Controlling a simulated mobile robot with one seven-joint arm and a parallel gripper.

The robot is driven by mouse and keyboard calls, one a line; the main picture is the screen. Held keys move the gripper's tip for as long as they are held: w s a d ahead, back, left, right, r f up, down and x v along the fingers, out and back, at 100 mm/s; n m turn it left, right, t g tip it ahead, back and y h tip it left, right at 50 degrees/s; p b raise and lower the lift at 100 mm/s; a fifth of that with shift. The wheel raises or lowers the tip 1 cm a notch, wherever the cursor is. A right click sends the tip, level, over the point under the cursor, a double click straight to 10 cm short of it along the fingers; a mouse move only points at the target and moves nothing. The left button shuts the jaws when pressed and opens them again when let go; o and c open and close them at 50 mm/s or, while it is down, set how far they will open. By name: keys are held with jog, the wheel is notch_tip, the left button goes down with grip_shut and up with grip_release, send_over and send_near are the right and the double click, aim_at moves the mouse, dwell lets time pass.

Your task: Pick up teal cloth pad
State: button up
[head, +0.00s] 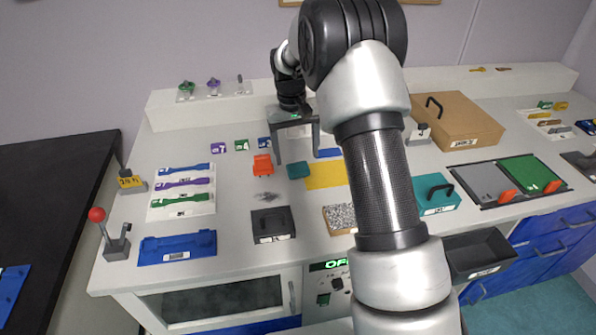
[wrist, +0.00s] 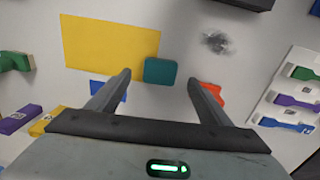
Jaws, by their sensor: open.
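The teal cloth pad (head: 298,170) is a small block-like pad on the white bench, beside the left edge of a yellow sheet (head: 326,176). In the wrist view the teal cloth pad (wrist: 160,71) touches or nearly touches the yellow sheet (wrist: 105,45). My gripper (head: 297,158) is open and points down over the bench near the pad. In the wrist view my gripper (wrist: 159,76) has its two fingers spread, with the pad showing between the fingertips. Nothing is held. I cannot tell the fingertips' exact height above the pad.
An orange item (head: 263,165) stands just left of the pad; it shows beside one finger in the wrist view (wrist: 212,92). A blue item (head: 329,153) lies behind the yellow sheet.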

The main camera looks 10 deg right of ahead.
aim_at(298, 168)
notch_tip(298, 168, down, 5)
jog(key=shift+s+d+f+b, duration=0.1)
jog(key=shift+d+b, duration=0.05)
jog(key=shift+b, duration=0.15)
jog(key=c, duration=1.1)
notch_tip(298, 168, up, 10)
jog(key=shift+r+p, duration=0.1)
jog(key=shift+p, duration=0.5)
jog(key=o, duration=0.4)
jog(key=c, duration=0.3)
